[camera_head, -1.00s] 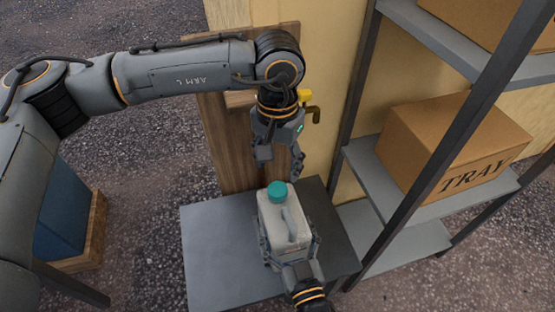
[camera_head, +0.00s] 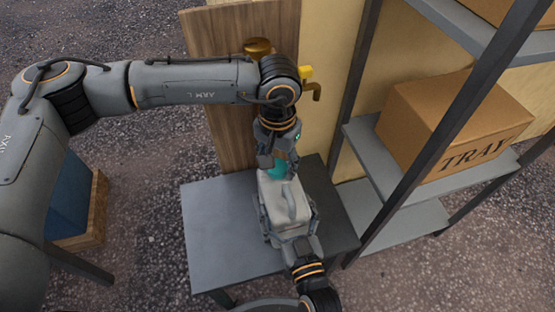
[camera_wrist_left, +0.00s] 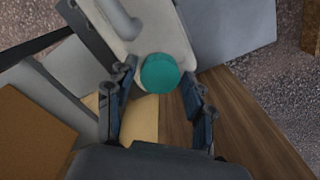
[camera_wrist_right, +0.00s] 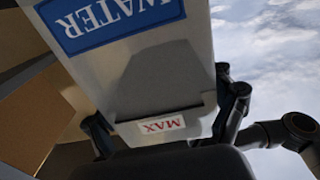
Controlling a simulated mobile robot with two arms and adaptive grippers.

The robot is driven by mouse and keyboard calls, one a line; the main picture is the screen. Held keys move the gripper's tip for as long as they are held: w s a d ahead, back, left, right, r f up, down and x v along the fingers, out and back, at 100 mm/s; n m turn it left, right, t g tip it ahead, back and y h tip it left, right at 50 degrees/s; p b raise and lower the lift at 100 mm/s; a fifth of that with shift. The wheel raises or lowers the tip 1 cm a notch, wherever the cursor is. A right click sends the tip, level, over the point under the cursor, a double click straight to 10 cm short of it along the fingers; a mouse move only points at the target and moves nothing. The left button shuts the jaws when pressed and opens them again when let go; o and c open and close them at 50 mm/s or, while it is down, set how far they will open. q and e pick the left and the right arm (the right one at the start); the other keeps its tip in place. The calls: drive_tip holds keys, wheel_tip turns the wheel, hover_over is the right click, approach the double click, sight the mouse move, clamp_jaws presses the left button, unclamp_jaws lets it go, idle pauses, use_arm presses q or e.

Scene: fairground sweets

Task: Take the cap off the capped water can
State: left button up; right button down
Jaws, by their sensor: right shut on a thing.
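The water can (camera_head: 287,208) is a pale grey-white jug with a moulded handle and a teal cap (camera_head: 268,188). It is over the small grey table; whether it touches the tabletop is hard to tell. In the right wrist view its blue WATER label (camera_wrist_right: 100,18) shows. My right gripper (camera_head: 290,238) is shut around the can's lower body from the near side. My left gripper (camera_head: 275,172) is just above the can and partly hides the cap. In the left wrist view my left gripper (camera_wrist_left: 158,80) is open, its fingertips on either side of the round cap (camera_wrist_left: 160,72), with gaps visible.
The grey table (camera_head: 218,225) is bare to the left of the can. A wooden board (camera_head: 222,120) with a brass tap (camera_head: 313,90) stands behind it. At right, a metal shelf holds a cardboard TRAY box (camera_head: 450,120). A blue container (camera_head: 68,205) sits at lower left.

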use_arm(q)
drive_tip(key=c, duration=0.9)
drive_tip(key=n, duration=2.8)
drive_tip(key=shift+r, duration=0.1)
drive_tip(key=n, duration=1.5)
drive_tip(key=shift+r, duration=0.2)
